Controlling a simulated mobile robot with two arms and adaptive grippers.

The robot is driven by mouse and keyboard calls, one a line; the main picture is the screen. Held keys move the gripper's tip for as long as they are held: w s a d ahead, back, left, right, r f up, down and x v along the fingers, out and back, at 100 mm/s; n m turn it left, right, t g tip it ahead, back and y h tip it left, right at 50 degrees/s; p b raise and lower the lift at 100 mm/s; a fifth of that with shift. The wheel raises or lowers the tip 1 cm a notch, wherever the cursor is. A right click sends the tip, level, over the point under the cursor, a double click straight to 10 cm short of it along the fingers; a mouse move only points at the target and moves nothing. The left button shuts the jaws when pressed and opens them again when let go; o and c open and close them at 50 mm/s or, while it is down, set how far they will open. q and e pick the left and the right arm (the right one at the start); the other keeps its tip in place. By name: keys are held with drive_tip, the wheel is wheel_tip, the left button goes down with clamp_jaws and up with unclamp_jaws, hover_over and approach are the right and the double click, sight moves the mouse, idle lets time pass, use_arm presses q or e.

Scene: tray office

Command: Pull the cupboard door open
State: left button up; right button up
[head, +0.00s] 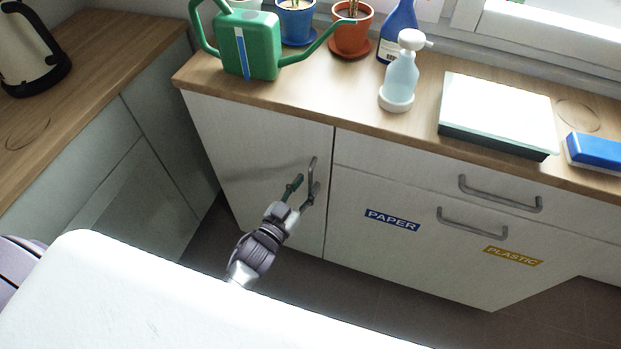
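The cupboard door (257,135) is a white panel at the left of the counter front, and it looks closed, level with the panel beside it. Its grey upright bar handle (313,172) is near the door's right edge. My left gripper (303,189) is in front of the door at the handle. Its two fingers are spread, one to the left of the handle and one at or just beside the bar. I cannot tell whether the fingers touch the handle. My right gripper is not in view.
Drawers with horizontal handles (500,194) and labels PAPER (392,220) and PLASTIC (513,256) are to the right. On the wooden counter (325,100) stand a green watering can (262,50), a soap bottle (400,80) and a white-topped box (498,110). Floor shows below the door.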

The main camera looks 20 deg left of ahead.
use_arm(q)
drive_tip(key=shift+x, duration=1.35)
clamp_jaws()
